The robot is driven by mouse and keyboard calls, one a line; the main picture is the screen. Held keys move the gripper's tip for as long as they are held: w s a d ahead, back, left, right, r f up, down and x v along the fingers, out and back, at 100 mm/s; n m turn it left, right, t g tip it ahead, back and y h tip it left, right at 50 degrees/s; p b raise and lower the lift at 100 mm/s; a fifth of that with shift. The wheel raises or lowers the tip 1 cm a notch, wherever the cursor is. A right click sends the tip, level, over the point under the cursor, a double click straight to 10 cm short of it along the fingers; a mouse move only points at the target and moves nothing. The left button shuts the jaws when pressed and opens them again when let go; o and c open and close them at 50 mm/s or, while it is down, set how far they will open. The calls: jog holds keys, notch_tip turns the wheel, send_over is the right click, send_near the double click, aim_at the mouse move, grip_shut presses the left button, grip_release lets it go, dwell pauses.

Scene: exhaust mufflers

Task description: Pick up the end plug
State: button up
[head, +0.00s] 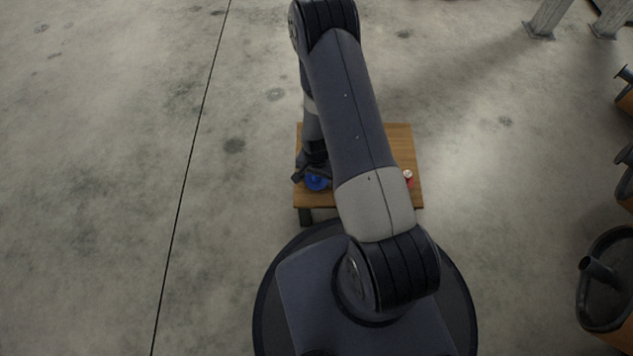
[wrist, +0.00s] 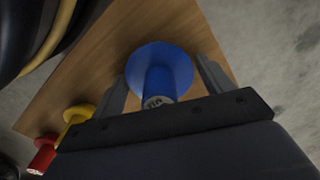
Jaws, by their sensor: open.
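A blue end plug (wrist: 160,62) with a wide round flange and a narrower stem stands on the wooden table. It also shows in the head view (head: 317,185), at the table's left side. A yellow plug (wrist: 78,113) and a red plug (wrist: 43,153) stand in a row to its lower left in the wrist view. The red one shows in the head view (head: 409,182); the yellow one is hidden there behind my arm. My gripper (wrist: 164,72) is open, with one finger on each side of the blue plug. I cannot tell whether the fingers touch it.
The small wooden table (head: 400,140) stands in front of my base, with bare wood beyond the plugs. Grey metal legs (head: 547,18) stand at the top right. The concrete floor at the left is clear.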

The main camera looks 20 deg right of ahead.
jog(key=c, duration=0.7)
jog(key=shift+r, duration=0.2)
notch_tip(320, 180, up, 10)
jog(key=p, duration=0.4)
jog(key=shift+f, duration=0.15)
jog(key=w+r+n, duration=0.4)
jog(key=r, duration=0.7)
jog(key=w+r+n, duration=0.3)
jog(key=r, duration=0.9)
jog(key=shift+n, duration=0.4)
jog(key=r+p, duration=0.7)
jog(key=p, duration=0.3)
jog(key=s+r+p, duration=0.1)
jog(key=r+p, duration=0.6)
jog(key=p, duration=0.3)
jog(key=s+r+p, duration=0.1)
jog(key=r+p, duration=0.6)
jog(key=p, duration=0.3)
jog(key=shift+r+p, duration=0.35)
jog(key=shift+r, duration=0.05)
